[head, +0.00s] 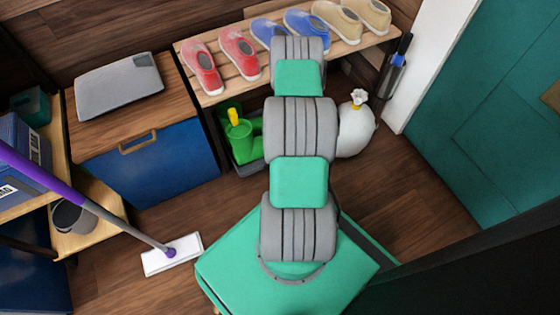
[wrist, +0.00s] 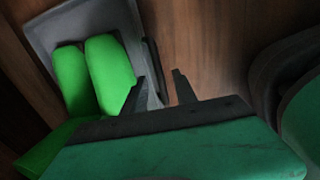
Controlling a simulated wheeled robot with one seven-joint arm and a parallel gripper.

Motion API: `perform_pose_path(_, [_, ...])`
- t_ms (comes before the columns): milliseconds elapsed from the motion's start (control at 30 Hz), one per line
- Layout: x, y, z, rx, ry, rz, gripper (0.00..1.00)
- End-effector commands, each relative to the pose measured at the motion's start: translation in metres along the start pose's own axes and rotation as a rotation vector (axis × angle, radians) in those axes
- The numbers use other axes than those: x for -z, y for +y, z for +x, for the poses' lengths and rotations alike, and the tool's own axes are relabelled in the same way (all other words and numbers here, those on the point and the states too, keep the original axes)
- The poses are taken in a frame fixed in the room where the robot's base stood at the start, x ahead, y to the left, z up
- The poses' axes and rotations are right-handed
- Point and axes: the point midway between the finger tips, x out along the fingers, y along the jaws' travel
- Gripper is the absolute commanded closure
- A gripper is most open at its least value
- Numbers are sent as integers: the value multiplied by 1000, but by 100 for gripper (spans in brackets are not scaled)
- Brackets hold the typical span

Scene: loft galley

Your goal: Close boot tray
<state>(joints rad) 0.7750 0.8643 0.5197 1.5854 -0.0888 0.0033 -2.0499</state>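The boot tray (head: 249,169) is a grey tray low under the shoe bench, partly hidden by my arm in the head view. Green boots (head: 238,135) with a yellow part stand in it. In the wrist view the grey tray (wrist: 112,16) holds the green boots (wrist: 107,72), and a dark handle (wrist: 153,66) runs along its right side. My gripper (wrist: 160,88) is open, its two dark fingers apart with wooden floor showing between them. The head view hides my gripper behind my arm.
The slatted bench (head: 215,90) bears several shoes above the tray. A white sack (head: 356,128) stands right of my arm. A blue-fronted cabinet (head: 150,165) is at left, with a purple-handled mop (head: 172,254) before it. The floor (head: 425,185) near the teal door (head: 495,110) is clear.

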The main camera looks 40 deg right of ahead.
Motion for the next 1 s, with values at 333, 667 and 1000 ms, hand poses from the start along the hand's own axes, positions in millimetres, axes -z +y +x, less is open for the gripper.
perform_pose_path(333, [0, 1, 21, 0, -1, 1, 66])
perform_pose_path(667, [0, 1, 21, 0, 0, 1, 86])
perform_pose_path(1000, [0, 1, 20, 0, 0, 1, 100])
